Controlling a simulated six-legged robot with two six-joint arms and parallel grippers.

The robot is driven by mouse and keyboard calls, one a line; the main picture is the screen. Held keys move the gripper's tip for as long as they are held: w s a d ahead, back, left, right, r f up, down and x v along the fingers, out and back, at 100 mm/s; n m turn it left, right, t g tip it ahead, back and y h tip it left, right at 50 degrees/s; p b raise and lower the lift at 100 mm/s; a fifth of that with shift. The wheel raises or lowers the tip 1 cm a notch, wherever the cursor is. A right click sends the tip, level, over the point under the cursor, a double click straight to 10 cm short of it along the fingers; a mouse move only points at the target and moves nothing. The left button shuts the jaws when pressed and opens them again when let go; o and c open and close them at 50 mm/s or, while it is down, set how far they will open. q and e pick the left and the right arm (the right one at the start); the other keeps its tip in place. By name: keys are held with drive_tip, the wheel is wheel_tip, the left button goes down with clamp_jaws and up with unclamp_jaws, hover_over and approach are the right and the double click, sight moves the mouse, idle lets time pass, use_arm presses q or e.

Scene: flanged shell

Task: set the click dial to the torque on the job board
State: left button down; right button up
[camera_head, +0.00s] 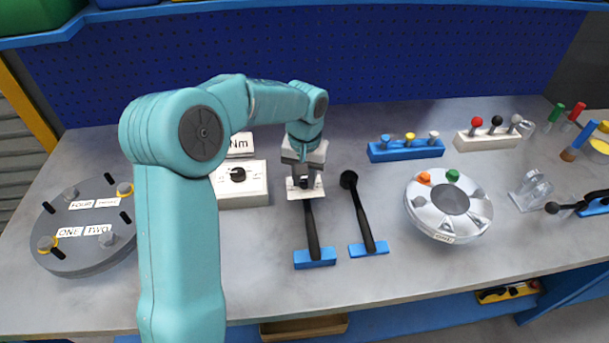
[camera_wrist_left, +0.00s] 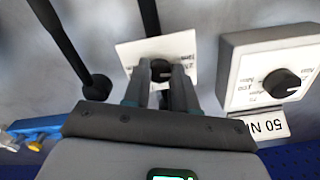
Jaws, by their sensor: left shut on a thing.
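A white dial plate with a black knob (camera_head: 304,183) sits at the head of a black-handled wrench (camera_head: 313,232) on a blue rest. My left gripper (camera_head: 304,172) reaches down from above and is shut on the knob. The left wrist view shows the plate (camera_wrist_left: 132,52) and the knob (camera_wrist_left: 160,70) between the fingers (camera_wrist_left: 157,92); its print is too small to read. A white card (camera_head: 239,147), partly hidden by my arm, shows "Nm"; the left wrist view shows the card (camera_wrist_left: 267,125) with "50 N" readable. My right gripper is out of view.
A white box with a black knob (camera_head: 256,188) stands just left of the gripper. A second black-handled tool (camera_head: 362,215) lies close on the right. A silver flanged shell (camera_head: 415,213) stands further right, and a grey round plate (camera_head: 85,262) at the left.

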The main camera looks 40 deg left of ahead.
sight(305, 182)
use_arm(q)
drive_tip(key=m+p, duration=0.1)
drive_tip(key=m, duration=0.3)
drive_tip(key=shift+r, duration=0.1)
drive_tip(key=m, duration=0.4)
drive_tip(key=shift+p, duration=0.4)
idle(0.8)
drive_tip(key=c, duration=0.9)
unclamp_jaws()
wheel_tip(305, 182, up, 16)
drive_tip(key=p, duration=0.1)
drive_tip(key=shift+r, duration=0.15)
